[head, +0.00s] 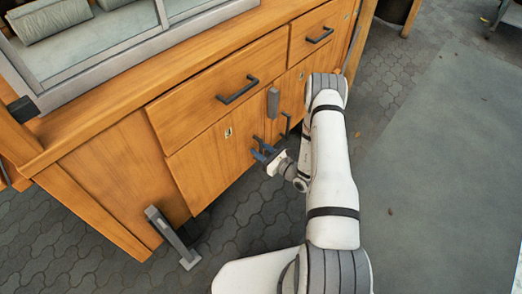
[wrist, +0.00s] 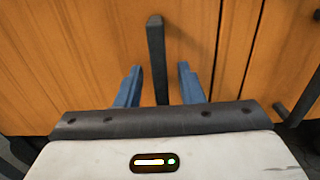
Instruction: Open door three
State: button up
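The wooden cabinet has a left lower door (head: 210,150) and a right lower door (head: 292,98), both closed. Each carries a small label too small to read, so I cannot tell which is door three. My gripper (head: 264,155) is at the free edge of the left door. In the wrist view my gripper (wrist: 158,72) is open, with a blue finger on each side of the door's dark upright handle (wrist: 156,55). Visible gaps separate the handle from both fingers. The lower end of the handle is hidden behind the gripper body.
Two closed drawers with dark handles (head: 238,90) (head: 320,36) sit above the doors. A grey block (head: 273,102) is on the cabinet front between the doors. Paving on the right is clear.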

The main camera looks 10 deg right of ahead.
jog(key=shift+c, duration=0.4)
grip_shut()
jog(key=shift+a, duration=0.15)
jog(key=shift+s+f, duration=0.1)
jog(key=shift+s, duration=0.05)
